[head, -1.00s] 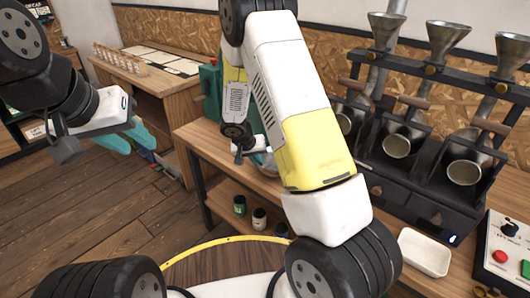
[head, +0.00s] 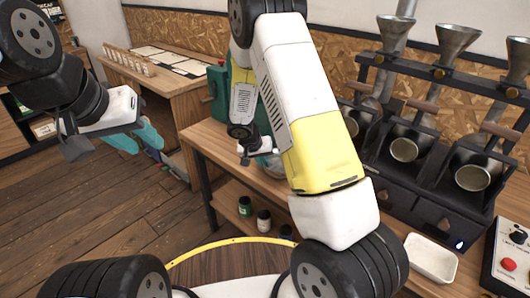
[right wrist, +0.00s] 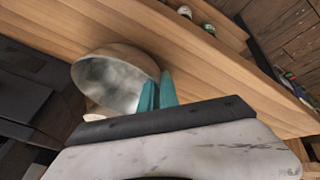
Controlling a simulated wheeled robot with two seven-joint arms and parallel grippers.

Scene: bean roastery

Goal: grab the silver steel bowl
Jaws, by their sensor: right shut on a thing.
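The silver steel bowl (right wrist: 112,82) shows in the right wrist view, tilted, with its hollow facing the camera. My right gripper (right wrist: 160,92) has its teal fingers closed at the bowl's right rim. In the head view, a small part of the bowl (head: 273,166) shows beside my right arm, over the wooden counter; the arm hides the rest. The right fingertips are mostly hidden there. My left gripper (head: 136,139) is at the left, far from the bowl, with its teal fingers apart and empty.
A black rack with metal funnels (head: 453,38) and scoop-like cups (head: 404,149) stands at the right. A white tray (head: 430,258) and a control box (head: 511,250) are at the front right. Jars (head: 264,220) stand on the shelf below the wooden counter (head: 205,137).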

